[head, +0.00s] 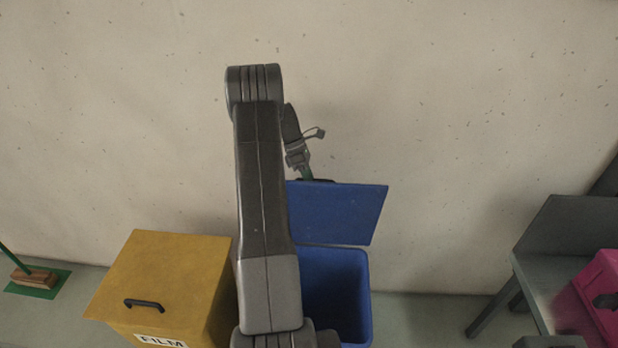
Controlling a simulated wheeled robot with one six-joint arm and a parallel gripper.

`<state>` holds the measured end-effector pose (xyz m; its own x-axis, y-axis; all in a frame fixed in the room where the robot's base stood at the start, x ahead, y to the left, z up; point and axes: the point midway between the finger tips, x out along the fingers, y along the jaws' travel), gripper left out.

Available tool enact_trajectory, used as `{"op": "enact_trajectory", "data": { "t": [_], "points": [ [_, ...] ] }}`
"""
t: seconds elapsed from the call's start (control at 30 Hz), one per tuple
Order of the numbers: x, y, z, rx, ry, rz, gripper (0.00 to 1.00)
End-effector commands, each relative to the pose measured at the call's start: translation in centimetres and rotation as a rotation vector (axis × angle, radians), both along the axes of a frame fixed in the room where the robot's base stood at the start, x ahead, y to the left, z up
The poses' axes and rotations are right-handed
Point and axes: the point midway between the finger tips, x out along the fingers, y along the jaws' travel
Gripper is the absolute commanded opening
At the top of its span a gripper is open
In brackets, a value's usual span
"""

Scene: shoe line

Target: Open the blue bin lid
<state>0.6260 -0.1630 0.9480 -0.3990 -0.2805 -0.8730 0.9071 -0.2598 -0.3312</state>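The blue bin (345,300) stands by the wall, partly hidden behind my arm. Its blue lid (338,212) is raised and tilted up at the back, and the dark inside of the bin shows below it. A dark handle (320,181) shows at the lid's upper edge. My gripper (307,174) points down at that edge beside the handle. It looks close to or touching the lid; I cannot tell which. Its fingers are too small and partly hidden to show whether they are open or shut.
A yellow bin (170,270) with a closed lid, a black handle and a FILM label stands left of the blue bin. A grey bench (565,235) with a pink box (590,295) is at right. A broom (35,278) stands far left. The wall is bare.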

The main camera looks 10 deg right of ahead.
Motion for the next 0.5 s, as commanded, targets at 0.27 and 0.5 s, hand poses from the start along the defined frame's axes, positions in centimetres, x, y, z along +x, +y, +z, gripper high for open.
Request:
{"op": "enact_trajectory", "data": {
  "t": [0.27,0.5],
  "points": [
    [0.2,0.0,0.5,-0.003,-0.004,0.002,0.36],
    [1.5,0.9,3.0,-0.003,-0.01,0.003,0.36]
  ]
}}
